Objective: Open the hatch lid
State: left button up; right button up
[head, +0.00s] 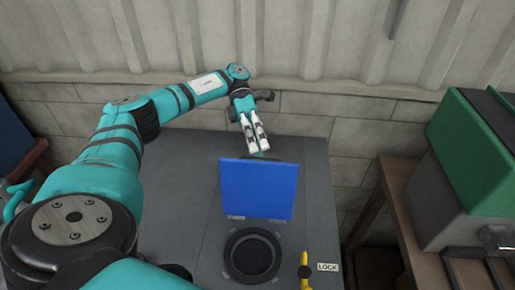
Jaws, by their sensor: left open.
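The blue hatch lid (258,189) stands raised, roughly upright, on top of a grey cabinet (180,215). Its lower edge is behind a round dark opening (252,255) with a grey rim, which is uncovered. A yellow handle (304,271) sits to the right of the opening, beside a small LOCK label (327,267). My left gripper (258,147) is open, pointing down just behind the lid's top edge. Its white fingers hold nothing that I can see; I cannot tell whether they touch the lid. My right gripper is out of view.
A corrugated wall (310,40) above pale blocks closes off the back. At right, a green and grey machine (470,170) stands on a brown bench (395,180). The cabinet top left of the lid is clear.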

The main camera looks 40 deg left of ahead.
pick_arm(q)
notch_tip(320, 180, up, 6)
dwell(0.8)
